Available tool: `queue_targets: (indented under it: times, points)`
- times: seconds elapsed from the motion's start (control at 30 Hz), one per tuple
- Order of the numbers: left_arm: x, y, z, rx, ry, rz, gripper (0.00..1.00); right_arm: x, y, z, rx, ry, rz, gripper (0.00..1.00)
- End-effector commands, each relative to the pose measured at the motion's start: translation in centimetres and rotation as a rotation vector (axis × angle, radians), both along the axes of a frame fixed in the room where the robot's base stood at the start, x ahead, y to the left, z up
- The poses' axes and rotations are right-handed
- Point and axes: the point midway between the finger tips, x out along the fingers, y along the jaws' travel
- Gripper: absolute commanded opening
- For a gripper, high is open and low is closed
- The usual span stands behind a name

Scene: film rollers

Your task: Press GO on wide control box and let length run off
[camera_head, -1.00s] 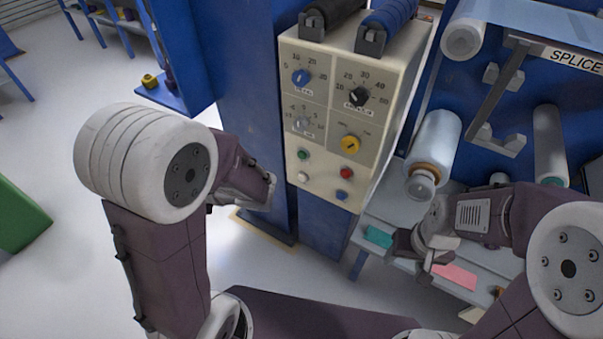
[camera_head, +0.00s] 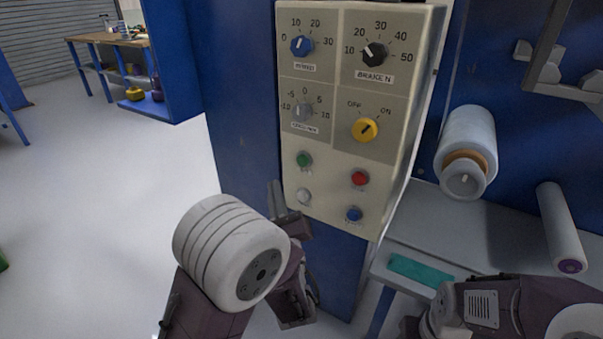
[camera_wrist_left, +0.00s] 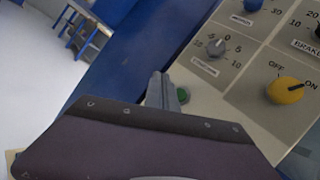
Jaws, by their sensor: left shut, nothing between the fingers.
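The beige control box (camera_head: 335,85) fills the middle of the head view. Its lower face holds a green button (camera_head: 304,160), a white button (camera_head: 304,197), a red button (camera_head: 359,178) and a blue button (camera_head: 354,214). The small button labels are too blurred to read. My left gripper (camera_head: 276,196) is shut and empty, fingers pointing up, by the box's lower left edge, below and left of the green button. In the left wrist view the fingertips (camera_wrist_left: 163,84) partly cover the green button (camera_wrist_left: 182,95); I cannot tell whether they touch it. My right gripper's fingers are out of view.
A yellow OFF/ON knob (camera_head: 366,129) and several dials sit above the buttons. A pale film roll (camera_head: 468,145) is mounted right of the box, above a grey shelf (camera_head: 430,225) with a teal pad (camera_head: 420,270). Open floor lies left.

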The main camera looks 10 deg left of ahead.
Motion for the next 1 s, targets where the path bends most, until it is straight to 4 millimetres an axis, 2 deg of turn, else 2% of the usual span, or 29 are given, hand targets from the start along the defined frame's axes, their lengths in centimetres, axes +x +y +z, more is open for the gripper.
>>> queue_targets:
  times: [0.33,0.8,1.0]
  points:
    - [0.5,-0.1,0.1,-0.001,0.002,0.002,0.0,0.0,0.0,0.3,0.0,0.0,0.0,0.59]
    - [6.6,-2.3,0.1,-0.001,0.0,0.004,0.0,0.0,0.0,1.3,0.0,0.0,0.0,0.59]
    - [8.0,-2.8,0.1,0.0,0.001,0.003,0.0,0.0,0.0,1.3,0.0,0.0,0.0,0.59]
